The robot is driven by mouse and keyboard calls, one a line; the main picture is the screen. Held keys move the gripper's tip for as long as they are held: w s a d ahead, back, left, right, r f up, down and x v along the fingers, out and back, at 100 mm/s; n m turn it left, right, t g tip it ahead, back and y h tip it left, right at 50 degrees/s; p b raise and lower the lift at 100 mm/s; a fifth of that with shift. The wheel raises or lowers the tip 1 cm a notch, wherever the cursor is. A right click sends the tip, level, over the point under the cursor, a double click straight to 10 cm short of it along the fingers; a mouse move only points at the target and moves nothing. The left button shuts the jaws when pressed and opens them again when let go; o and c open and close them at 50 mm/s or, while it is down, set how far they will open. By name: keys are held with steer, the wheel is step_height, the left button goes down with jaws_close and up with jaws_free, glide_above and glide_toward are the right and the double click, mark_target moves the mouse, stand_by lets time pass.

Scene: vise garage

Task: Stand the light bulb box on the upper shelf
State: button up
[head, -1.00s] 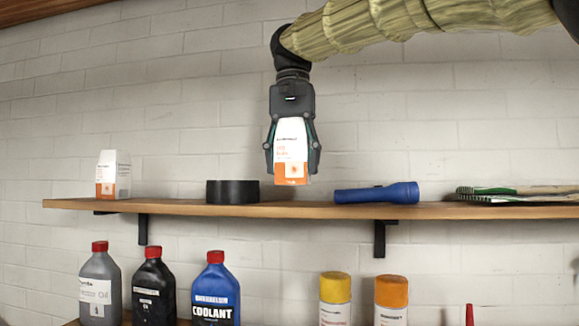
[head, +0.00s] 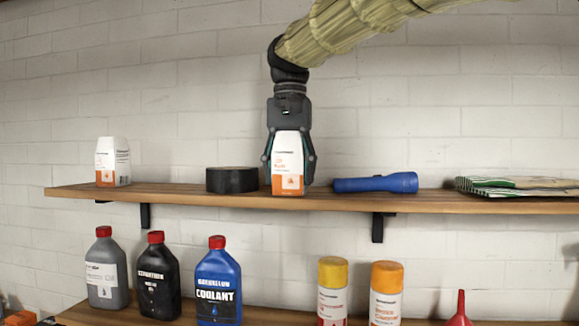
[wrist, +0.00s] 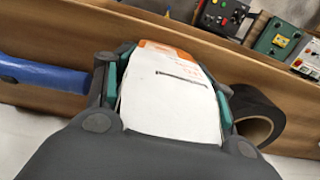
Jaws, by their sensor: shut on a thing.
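The light bulb box (head: 288,165), white with an orange base, is upright at the upper shelf (head: 330,200), between the black tape roll and the blue flashlight. Its bottom appears at the shelf surface; whether it bears its weight there I cannot tell. My gripper (head: 288,160) points down and is shut on the box from both sides. In the wrist view the box (wrist: 170,90) sits between the two fingers. A second similar white and orange box (head: 112,162) stands at the left end of the shelf.
The black tape roll (head: 232,180) is close on the left, and the blue flashlight (head: 376,183) lies on the right. Flat packets or notebooks (head: 515,187) lie further right. Below, bottles (head: 217,285) and spray cans (head: 386,292) stand on a lower shelf.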

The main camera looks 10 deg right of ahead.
steer(key=o, duration=1)
steer(key=shift+f, duration=0.1)
step_height(320, 180, up, 12)
steer(key=b, duration=0.2)
stand_by(0.4)
